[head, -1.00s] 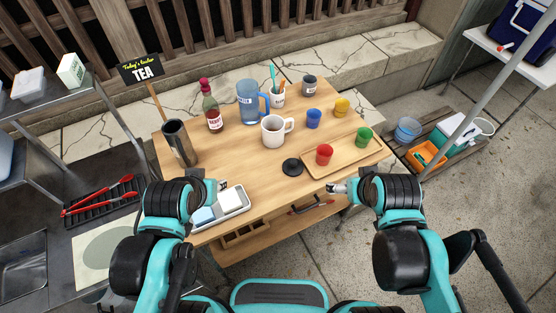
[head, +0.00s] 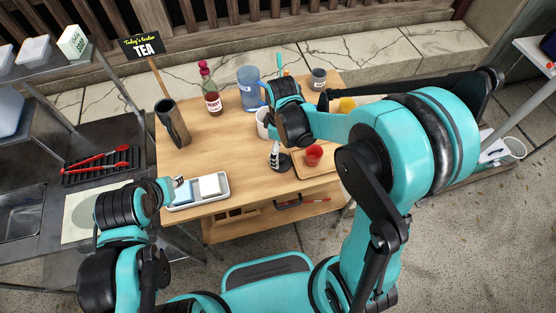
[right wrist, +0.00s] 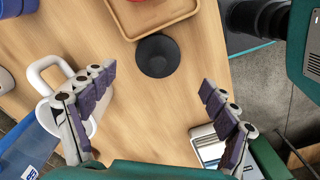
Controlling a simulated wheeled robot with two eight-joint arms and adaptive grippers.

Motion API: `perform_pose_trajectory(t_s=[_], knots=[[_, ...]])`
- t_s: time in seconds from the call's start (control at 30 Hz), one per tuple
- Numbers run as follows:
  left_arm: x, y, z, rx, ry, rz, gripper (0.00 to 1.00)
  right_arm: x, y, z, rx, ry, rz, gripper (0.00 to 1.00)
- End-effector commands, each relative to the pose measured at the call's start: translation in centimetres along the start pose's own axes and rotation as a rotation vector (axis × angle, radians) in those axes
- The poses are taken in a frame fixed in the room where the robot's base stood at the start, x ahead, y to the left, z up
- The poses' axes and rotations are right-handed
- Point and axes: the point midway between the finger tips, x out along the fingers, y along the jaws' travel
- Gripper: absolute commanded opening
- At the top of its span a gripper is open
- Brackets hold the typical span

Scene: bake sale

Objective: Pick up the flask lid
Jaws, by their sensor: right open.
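The flask lid, a round black disc (head: 284,164), lies on the wooden table left of the serving board. In the right wrist view the lid (right wrist: 158,56) lies ahead of and between the fingertips, apart from both. My right gripper (head: 274,158) is above the table at the lid and partly hides it. In the right wrist view the right gripper (right wrist: 157,82) is open and empty. The dark flask (head: 172,124) stands at the table's left. My left gripper (head: 180,182) is by the white tray; its jaws are too small to judge.
A red cup (head: 313,155) stands on the serving board (right wrist: 151,21), close to the lid. A white mug (right wrist: 50,80) is partly hidden behind my right arm. The white tray (head: 198,203) holds blue and white items. A sauce bottle (head: 210,92) and blue pitcher (head: 248,88) stand behind.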

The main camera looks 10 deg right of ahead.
Motion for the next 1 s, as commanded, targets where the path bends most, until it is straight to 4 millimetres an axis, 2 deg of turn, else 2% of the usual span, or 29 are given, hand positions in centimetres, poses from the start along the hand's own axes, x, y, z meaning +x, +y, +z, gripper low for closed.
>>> perform_pose_trajectory(t_s=[0.43, 0.67, 0.7, 0.87, 0.9, 1.0], knots=[[2.2, 0.0, 1.6, 0.0, 0.0, 0.0, 0.33, 5.9, 0.3, -0.2, 0.003, 0.001, 0.002, 0.86], [2.1, 0.0, 1.5, 0.0, 0.0, 0.0, 0.33, 6.1, 0.3, -0.1, 0.003, 0.001, 0.002, 0.86], [2.1, 0.0, 1.5, 0.0, 0.0, 0.0, 0.33, 6.1, 0.3, -0.1, 0.003, 0.001, 0.002, 0.84], [2.1, 0.0, 1.5, 0.0, 0.0, 0.0, 0.33, 6.0, 0.3, -0.1, 0.003, 0.002, 0.002, 0.42], [2.1, 0.0, 1.5, 0.0, 0.0, 0.0, 0.33, 6.1, 0.3, -0.1, 0.003, 0.002, 0.002, 0.38], [2.1, 0.0, 1.5, 0.0, 0.0, 0.0, 0.33, 6.1, 0.2, -0.1, 0.003, 0.002, 0.001, 0.38]])
